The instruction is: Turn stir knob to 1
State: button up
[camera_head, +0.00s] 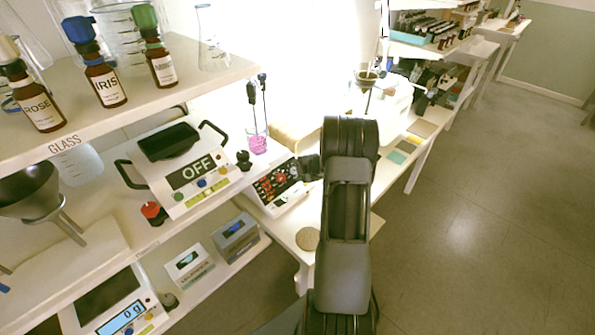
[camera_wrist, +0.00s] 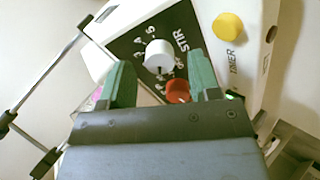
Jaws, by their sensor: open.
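The white stir knob (camera_wrist: 158,55) sits on a black panel marked STIR with a number scale, in the wrist view. Its pointer setting cannot be read. My gripper (camera_wrist: 160,62) has two green fingers, open and empty. In the picture the fingers lie on either side of the white knob; I cannot tell how far above the panel they are. A red knob (camera_wrist: 178,90) shows between the fingers, nearer the gripper. In the head view my gripper (camera_head: 308,167) is beside the black panel (camera_head: 277,182) at the bench edge, and the arm hides part of that area.
A yellow knob (camera_wrist: 228,26) marked TIMER is on the white housing at the upper right. A machine with an OFF display (camera_head: 192,173) stands left of the panel. A beaker of pink liquid (camera_head: 257,142) stands behind. Brown bottles (camera_head: 107,86) line the shelf. Floor at right is clear.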

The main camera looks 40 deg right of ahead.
jog(key=v, duration=1.2)
jog(key=shift+s+p, duration=0.2)
jog(key=shift+p, duration=0.2)
jog(key=shift+d+r, duration=0.1)
